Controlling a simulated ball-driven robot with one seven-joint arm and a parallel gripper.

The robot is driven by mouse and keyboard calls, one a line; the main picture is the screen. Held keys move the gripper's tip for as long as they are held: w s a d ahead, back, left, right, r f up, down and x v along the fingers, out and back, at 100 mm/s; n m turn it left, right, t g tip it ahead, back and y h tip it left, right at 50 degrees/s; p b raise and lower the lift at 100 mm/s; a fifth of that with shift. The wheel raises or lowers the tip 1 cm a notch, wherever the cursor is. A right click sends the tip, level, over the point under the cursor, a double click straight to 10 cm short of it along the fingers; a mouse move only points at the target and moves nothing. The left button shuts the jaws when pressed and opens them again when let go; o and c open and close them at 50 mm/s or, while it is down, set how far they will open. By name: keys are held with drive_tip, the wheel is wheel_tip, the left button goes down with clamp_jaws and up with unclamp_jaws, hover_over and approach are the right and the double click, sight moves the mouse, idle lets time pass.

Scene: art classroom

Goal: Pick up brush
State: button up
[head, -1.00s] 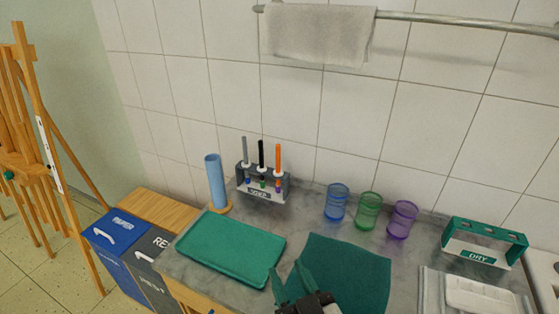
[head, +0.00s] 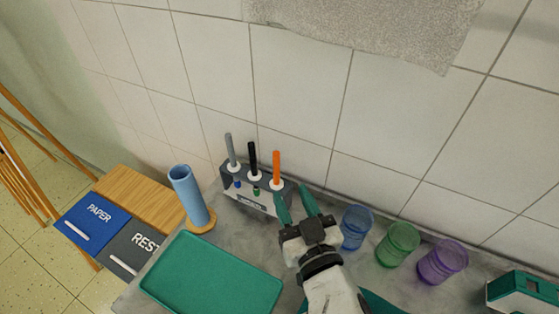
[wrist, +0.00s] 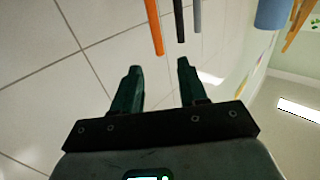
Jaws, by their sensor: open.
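Three brushes stand upright in a grey rack against the tiled wall: a grey-handled brush (head: 231,150), a black-handled brush (head: 252,160) and an orange-handled brush (head: 276,167). The rack (head: 228,188) has a white label, now partly hidden by my gripper. My gripper (head: 297,203) is open and empty, just right of the rack and in front of the wall. In the wrist view my gripper (wrist: 158,80) points toward the handles; the orange handle (wrist: 154,25), black handle (wrist: 179,20) and grey handle (wrist: 197,15) lie beyond the fingertips, apart from them.
A blue cylinder (head: 188,195) stands left of the rack. Blue (head: 355,227), green (head: 398,244) and purple (head: 443,262) cups stand to the right, close to my gripper. A green tray (head: 210,278) lies in front. A green-and-white rack (head: 525,295) is at far right.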

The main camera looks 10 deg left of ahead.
sight(278, 163)
drive_tip(key=p+x, duration=0.1)
drive_tip(key=x, duration=0.4)
drive_tip(key=shift+w+r, duration=0.1)
drive_tip(key=shift+w, duration=0.35)
drive_tip(key=shift+f+p+x, duration=0.1)
drive_tip(key=shift+p+x, duration=0.25)
drive_tip(key=shift+x, duration=1)
drive_tip(key=shift+f+p+x, duration=0.15)
drive_tip(key=shift+p+x, duration=0.2)
drive_tip(key=shift+x, duration=1)
clamp_jaws()
